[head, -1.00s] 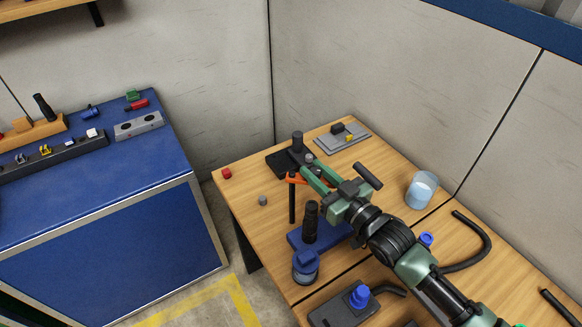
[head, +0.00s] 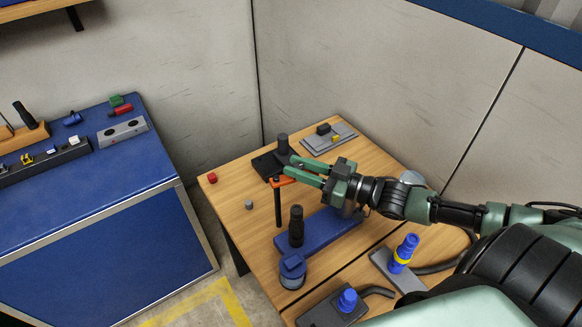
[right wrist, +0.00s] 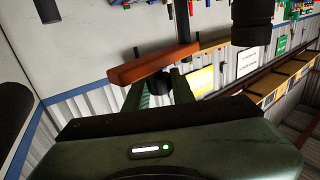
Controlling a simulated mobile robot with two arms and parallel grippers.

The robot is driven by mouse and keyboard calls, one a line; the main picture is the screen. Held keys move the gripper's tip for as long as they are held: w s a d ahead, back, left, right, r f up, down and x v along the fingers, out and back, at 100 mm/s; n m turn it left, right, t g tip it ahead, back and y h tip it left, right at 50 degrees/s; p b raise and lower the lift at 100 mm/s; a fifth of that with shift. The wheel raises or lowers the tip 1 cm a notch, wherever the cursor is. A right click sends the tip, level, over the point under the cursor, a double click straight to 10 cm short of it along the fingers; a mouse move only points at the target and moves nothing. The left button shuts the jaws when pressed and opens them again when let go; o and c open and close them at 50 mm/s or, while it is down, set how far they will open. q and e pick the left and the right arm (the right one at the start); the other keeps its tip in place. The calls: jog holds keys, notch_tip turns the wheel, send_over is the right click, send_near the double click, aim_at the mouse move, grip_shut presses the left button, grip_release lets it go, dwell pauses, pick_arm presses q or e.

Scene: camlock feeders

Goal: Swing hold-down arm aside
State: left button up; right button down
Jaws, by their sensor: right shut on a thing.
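The orange hold-down arm (head: 284,181) sits near the top of a thin black post (head: 278,208) at the back part of the wooden table. In the right wrist view it is an orange bar (right wrist: 140,69) across the fingertips, with a dark piece under it between the fingers. My right gripper (head: 290,166) has green fingers pointing left at the arm; it is shut on the hold-down arm or that dark piece. The fingers also show in the right wrist view (right wrist: 160,84). They hide part of the arm in the head view. My left gripper is not in view.
A black fixture with a cylinder (head: 282,146) stands just behind the fingers. A blue base (head: 335,225) with a black cylinder (head: 296,225) is in front. A blue plug with a yellow ring (head: 403,252) stands nearer.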

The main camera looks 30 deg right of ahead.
jog(key=c, duration=1.5)
grip_release()
jog(key=shift+w, duration=0.1)
jog(key=shift+o, duration=0.2)
jog(key=shift+f, duration=0.1)
jog(key=v, duration=0.8)
jog(key=shift+p, duration=0.3)
jog(key=shift+w, duration=0.1)
